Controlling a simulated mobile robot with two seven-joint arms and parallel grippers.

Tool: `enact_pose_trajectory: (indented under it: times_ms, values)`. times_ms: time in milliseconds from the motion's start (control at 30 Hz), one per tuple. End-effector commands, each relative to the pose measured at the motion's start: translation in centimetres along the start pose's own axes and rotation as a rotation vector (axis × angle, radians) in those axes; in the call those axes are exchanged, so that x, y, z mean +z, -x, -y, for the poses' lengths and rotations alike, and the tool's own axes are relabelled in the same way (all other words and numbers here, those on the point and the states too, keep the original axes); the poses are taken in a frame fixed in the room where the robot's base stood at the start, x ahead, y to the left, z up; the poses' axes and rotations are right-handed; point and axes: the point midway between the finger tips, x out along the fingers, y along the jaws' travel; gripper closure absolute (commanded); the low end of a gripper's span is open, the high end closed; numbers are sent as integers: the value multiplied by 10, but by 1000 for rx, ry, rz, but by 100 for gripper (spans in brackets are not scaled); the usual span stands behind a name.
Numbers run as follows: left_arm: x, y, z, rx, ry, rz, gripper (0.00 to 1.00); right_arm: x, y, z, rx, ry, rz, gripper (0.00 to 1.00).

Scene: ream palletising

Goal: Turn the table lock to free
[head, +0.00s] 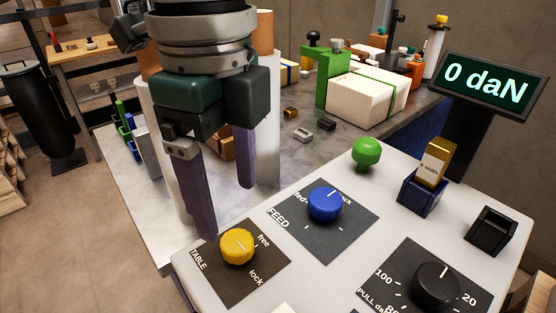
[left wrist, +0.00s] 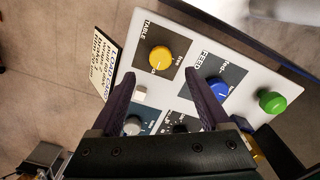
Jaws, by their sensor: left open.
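The yellow TABLE knob (head: 238,246) sits on a dark plate with the words free and lock, at the near left of the pale control panel (head: 330,265). A white mark shows on the knob, but I cannot tell surely which word it points at. My left gripper (head: 225,210) is open and empty, its purple fingers pointing down above the panel's left edge, apart from the knob. In the left wrist view the yellow knob (left wrist: 161,59) lies just beyond the gap between the two fingertips (left wrist: 161,80). My right gripper is not in view.
A blue FEED knob (head: 325,204), a green button (head: 366,152) and a black pull knob (head: 436,285) share the panel. A blue holder (head: 422,195) with a card stands to the right, below a display (head: 486,85) reading 0 daN. A wrapped ream (head: 365,95) lies behind.

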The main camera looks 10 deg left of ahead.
Motion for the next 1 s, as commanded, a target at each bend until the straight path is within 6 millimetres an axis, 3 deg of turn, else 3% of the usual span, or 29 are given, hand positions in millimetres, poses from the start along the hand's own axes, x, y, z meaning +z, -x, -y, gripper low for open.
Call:
enact_pose_trajectory:
  times_ms: [100,333,733,1000]
  values:
    - [0,-26,-1,4,2,1,20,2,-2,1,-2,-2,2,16]
    - [-1,-61,0,-1,1,-1,20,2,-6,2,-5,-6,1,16]
    - [-1,-71,0,-3,0,-1,20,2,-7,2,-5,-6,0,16]
    - [-1,-71,0,-3,0,-1,50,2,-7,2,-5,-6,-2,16]
